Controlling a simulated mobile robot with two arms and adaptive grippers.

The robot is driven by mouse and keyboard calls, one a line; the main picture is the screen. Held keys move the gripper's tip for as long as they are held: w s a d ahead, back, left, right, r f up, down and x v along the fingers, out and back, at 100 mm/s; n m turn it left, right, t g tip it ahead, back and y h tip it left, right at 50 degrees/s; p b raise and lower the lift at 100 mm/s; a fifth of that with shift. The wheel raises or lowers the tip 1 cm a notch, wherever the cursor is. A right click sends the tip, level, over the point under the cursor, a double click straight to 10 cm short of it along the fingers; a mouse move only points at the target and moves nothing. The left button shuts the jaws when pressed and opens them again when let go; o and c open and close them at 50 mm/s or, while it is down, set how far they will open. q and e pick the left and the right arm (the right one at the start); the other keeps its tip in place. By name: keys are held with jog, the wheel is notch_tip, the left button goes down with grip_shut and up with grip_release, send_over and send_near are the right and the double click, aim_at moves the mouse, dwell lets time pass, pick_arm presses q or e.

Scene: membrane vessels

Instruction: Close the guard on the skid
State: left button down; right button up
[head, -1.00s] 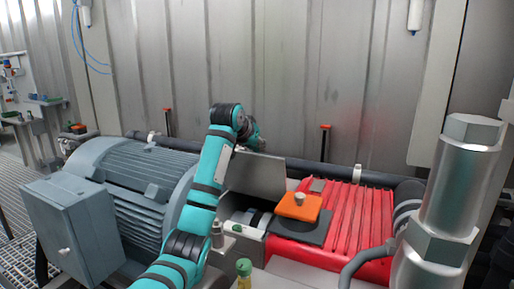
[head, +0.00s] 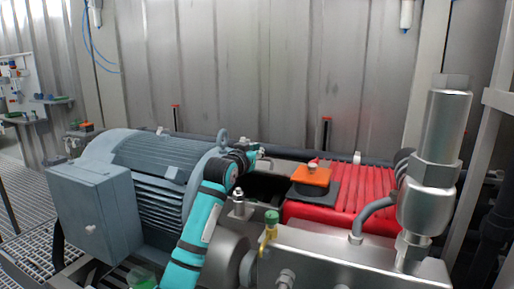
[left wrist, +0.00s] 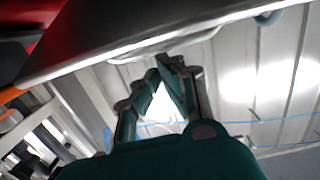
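The skid carries a grey motor (head: 150,170) and a red finned pump (head: 350,190). Between them is a dark recess (head: 265,187); I cannot tell from the head view how the guard stands over it. My left gripper (head: 257,154) is at the far side of this recess, small and partly hidden by its own wrist. In the left wrist view a dark metal plate with a bright rim, likely the guard (left wrist: 110,38), crosses the top close to the fingers. The left gripper's fingertips (left wrist: 164,66) come together with nothing seen between them. My right gripper is out of view.
An orange block (head: 311,176) sits on a black pad on the pump. A green-capped yellow valve (head: 270,228) and a tall metal fitting (head: 437,160) stand in front. A lifting eye (head: 222,138) rises from the motor beside my arm. A corrugated wall (head: 260,70) closes the back.

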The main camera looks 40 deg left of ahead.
pick_arm(q)
jog(key=s+f, duration=0.2)
jog(key=f, duration=0.1)
jog(key=s+d+f+b, duration=0.1)
jog(key=shift+f, duration=0.2)
jog(key=shift+s+d+f+t+b, duration=0.1)
jog(key=shift+s+f+t+b, duration=0.2)
jog(key=shift+f+t, duration=0.3)
jog(key=shift+s+f, duration=0.1)
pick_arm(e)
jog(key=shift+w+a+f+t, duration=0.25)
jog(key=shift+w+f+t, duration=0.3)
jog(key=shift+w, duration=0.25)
